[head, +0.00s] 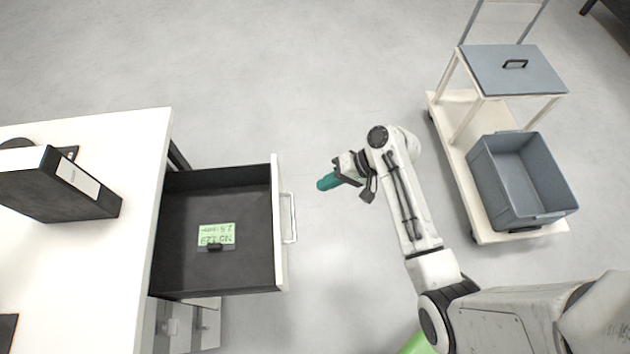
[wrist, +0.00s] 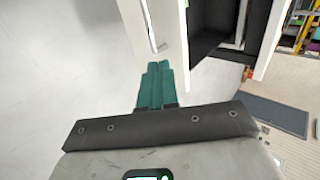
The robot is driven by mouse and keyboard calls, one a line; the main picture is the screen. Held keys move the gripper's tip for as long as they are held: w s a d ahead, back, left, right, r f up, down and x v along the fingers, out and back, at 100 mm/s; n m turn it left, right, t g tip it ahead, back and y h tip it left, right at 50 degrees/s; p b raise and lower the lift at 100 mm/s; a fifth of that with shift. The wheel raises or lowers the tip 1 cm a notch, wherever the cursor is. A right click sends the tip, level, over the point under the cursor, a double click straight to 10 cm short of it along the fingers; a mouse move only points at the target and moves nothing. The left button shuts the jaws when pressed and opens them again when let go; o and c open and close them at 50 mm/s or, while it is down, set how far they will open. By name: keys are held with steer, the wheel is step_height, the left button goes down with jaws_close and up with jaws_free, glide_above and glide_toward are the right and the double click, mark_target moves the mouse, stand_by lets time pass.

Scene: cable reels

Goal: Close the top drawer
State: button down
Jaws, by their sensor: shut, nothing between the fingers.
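The top drawer (head: 279,250) is pulled well out of the white desk (head: 140,200), with its dark inside in view. A green label card with a black clip (head: 216,237) lies in it. The drawer's white front has a pale bar handle (head: 293,218). My gripper (head: 323,184) has teal fingers, shut and empty, and is to the right of the drawer front, apart from it. In the wrist view the fingers (wrist: 155,68) point toward the white drawer front (wrist: 172,40), whose handle (wrist: 150,25) shows at the top.
A black binder (head: 60,185) stands on the desk. Lower drawers with handles (head: 170,328) show beneath the open one. The floor between is clear.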

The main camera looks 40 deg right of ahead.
steer(key=shift+w+a+r+x, duration=0.15)
steer(key=shift+a+r+x, duration=0.15)
steer(key=shift+x, duration=1.6)
steer(key=shift+w+a+r+x, duration=0.2)
steer(key=shift+r+x, duration=0.15)
steer(key=shift+x, duration=1.5)
steer(key=shift+w+a+r+x, duration=0.15)
steer(key=shift+a+r+x, duration=0.15)
steer(key=shift+x, duration=1.6)
steer(key=shift+r, duration=0.1)
steer(key=w+a+b, duration=0.4)
steer(key=w+a, duration=0.4)
steer(key=a, duration=0.3)
steer(key=w+a+b, duration=0.3)
steer(key=w+a, duration=0.6)
steer(key=a, duration=0.3)
steer(key=shift+b, duration=0.35)
steer(key=shift+a, duration=0.1)
steer(key=shift+s, duration=0.1)
